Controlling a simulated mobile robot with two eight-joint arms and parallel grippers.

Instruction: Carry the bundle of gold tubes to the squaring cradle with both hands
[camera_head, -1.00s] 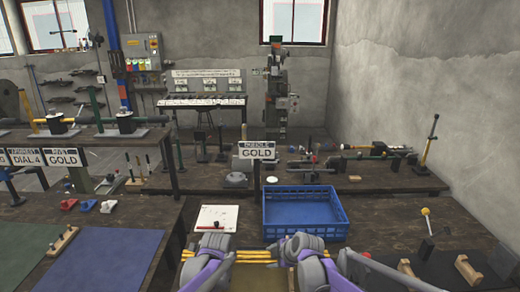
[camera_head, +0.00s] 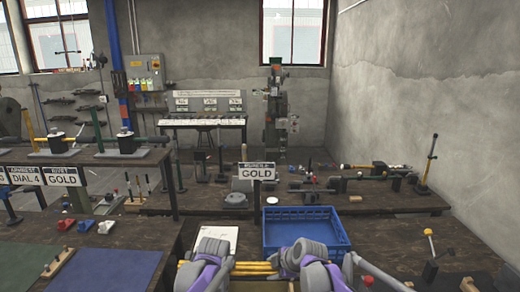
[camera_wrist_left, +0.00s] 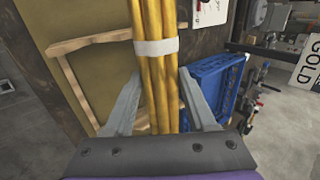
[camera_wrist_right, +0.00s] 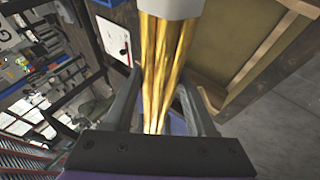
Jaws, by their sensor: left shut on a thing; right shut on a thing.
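The bundle of gold tubes (camera_head: 255,267) lies level across the bottom of the head view, between my two grippers. My left gripper (camera_head: 207,270) is shut on its left part and my right gripper (camera_head: 303,265) on its right part. In the left wrist view the tubes (camera_wrist_left: 158,95) run between the fingers, with a white band around them. The right wrist view also shows the tubes (camera_wrist_right: 163,75) between the fingers and a white band. A tan board with wooden rails (camera_wrist_left: 88,42) lies below the bundle; I cannot tell whether it is the squaring cradle.
An empty blue crate (camera_head: 305,232) stands just beyond my right gripper. A white sheet (camera_head: 215,240) lies behind my left gripper. A GOLD sign (camera_head: 257,172) stands behind the crate. A yellow-knobbed lever (camera_head: 429,240) stands to the right. A blue mat (camera_head: 105,278) lies at left.

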